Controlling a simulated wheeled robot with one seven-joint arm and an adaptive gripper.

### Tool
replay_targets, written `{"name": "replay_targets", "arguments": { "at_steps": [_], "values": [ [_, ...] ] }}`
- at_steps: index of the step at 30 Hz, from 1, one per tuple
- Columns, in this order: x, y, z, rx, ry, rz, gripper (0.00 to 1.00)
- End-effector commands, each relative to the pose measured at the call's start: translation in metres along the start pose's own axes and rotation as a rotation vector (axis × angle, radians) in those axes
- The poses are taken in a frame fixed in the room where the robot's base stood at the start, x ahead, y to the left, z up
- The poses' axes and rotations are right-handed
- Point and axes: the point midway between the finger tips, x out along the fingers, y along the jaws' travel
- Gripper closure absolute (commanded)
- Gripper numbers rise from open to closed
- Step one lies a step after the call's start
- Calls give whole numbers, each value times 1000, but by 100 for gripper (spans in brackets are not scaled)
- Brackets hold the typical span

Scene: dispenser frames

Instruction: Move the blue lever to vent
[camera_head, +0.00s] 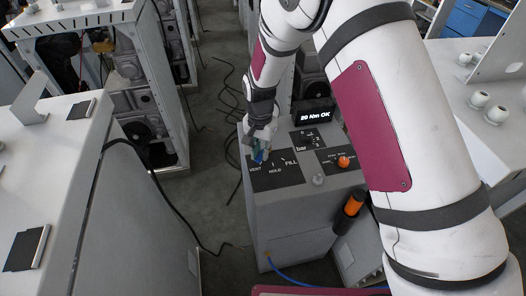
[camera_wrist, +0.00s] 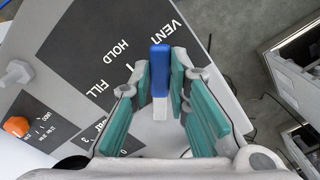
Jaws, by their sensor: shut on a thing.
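The blue lever (camera_wrist: 160,72) stands between my gripper's teal finger pads in the wrist view, with a pale lower part. My gripper (camera_wrist: 161,88) is shut on it, a pad on each side. In the wrist view the lever's blue end appears beside the word VENT (camera_wrist: 168,32), with HOLD and FILL farther left. In the head view my gripper (camera_head: 261,146) is over the black label plate (camera_head: 275,181), and a bit of blue shows beneath it above VENT. The lever's pivot is hidden, and I cannot tell its exact setting.
The lever is on a grey cabinet (camera_head: 290,215). Black cables lie on the floor. A grey bench (camera_head: 60,180) stands at left.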

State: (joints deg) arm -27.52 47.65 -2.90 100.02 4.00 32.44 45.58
Motion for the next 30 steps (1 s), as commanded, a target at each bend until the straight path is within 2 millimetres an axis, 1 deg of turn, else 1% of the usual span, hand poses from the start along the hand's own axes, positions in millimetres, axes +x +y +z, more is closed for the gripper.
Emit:
{"name": "replay_targets", "arguments": {
  "at_steps": [16, 17, 18, 19, 27, 30],
  "values": [
    [-1, -2, 0, 28, 1, -2, 100],
    [-1, -2, 0, 28, 1, -2, 77],
    [-1, -2, 0, 28, 1, -2, 68],
    [0, -2, 0, 28, 1, -2, 63],
    [0, -2, 0, 26, 0, -1, 63],
    [-4, -2, 0, 25, 1, -1, 63]
  ]
}}
